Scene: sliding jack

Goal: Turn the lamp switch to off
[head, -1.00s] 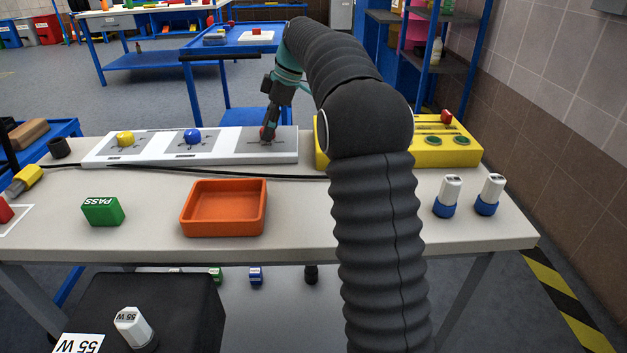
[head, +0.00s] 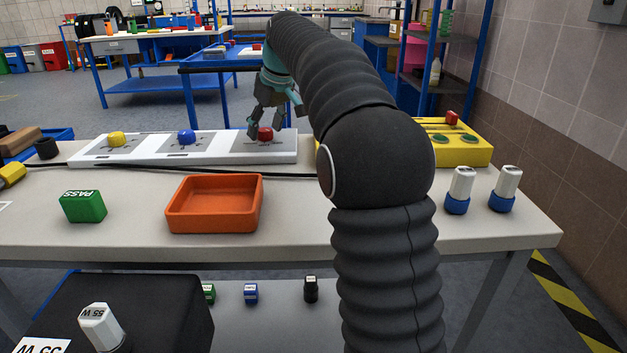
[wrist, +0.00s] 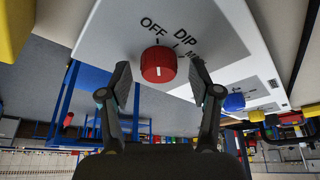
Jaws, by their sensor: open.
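The lamp switch is a red round knob (head: 265,134) on the right panel of the white board (head: 196,147). In the wrist view the red knob (wrist: 158,66) has the words OFF, DIP and a partly hidden MAIN around its far side. Which word it points to I cannot tell. My gripper (wrist: 161,72) is open, with one finger on each side of the knob and a gap on both sides. In the head view my gripper (head: 272,118) is above and around the knob, its fingers spread.
A blue knob (head: 186,137) and a yellow knob (head: 116,138) are on the board's other panels. A yellow box (head: 470,150) with green buttons stands to the right. An orange tray (head: 215,228) and a green PASS block (head: 83,206) lie in front.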

